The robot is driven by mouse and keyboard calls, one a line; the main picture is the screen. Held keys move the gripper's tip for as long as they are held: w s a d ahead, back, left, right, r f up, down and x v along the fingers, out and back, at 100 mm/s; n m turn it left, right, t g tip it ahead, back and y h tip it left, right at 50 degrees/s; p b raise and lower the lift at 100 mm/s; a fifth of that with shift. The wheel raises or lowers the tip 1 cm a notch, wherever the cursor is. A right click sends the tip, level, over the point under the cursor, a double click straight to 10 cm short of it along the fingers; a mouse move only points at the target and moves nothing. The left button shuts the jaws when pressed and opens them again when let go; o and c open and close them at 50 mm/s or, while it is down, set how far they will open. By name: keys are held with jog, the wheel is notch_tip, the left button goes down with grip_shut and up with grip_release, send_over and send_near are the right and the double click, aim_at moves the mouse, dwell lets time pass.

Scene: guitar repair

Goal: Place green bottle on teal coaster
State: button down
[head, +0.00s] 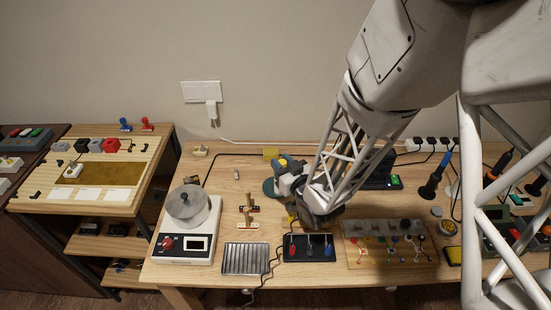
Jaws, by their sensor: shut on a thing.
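The teal coaster (268,187) lies flat on the wooden workbench, with its left edge showing just left of my gripper. My gripper (284,182) is low over the bench at the coaster's right side, and its hand and arm cover much of that spot. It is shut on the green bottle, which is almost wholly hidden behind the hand. I cannot tell whether the bottle touches the coaster or is upright.
A scale with a round metal pot (186,204) stands at the left. A slatted metal tray (246,258), a black tool stand (311,249) and a clear-topped board (388,243) line the front. A soldering iron (435,176) stands right.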

jog(key=shift+w+a+f, duration=0.1)
jog(key=shift+w+a, duration=0.15)
jog(key=shift+w, duration=0.65)
jog(key=shift+w+a+f, duration=0.1)
jog(key=shift+w+a, duration=0.15)
jog(key=shift+w, duration=0.7)
jog(key=shift+w+a+f, duration=0.1)
jog(key=shift+w+a, duration=0.15)
jog(key=shift+w, duration=0.65)
jog(key=shift+w+a+f, duration=0.1)
jog(key=shift+w+f, duration=0.1)
jog(key=shift+f, duration=0.7)
jog(key=shift+w+a+f, duration=0.1)
jog(key=shift+w+f, duration=0.1)
jog(key=shift+f, duration=0.65)
jog(key=c, duration=0.9)
grip_release()
jog(key=shift+f, duration=0.1)
jog(key=shift+o, duration=0.2)
jog(key=shift+d, duration=0.1)
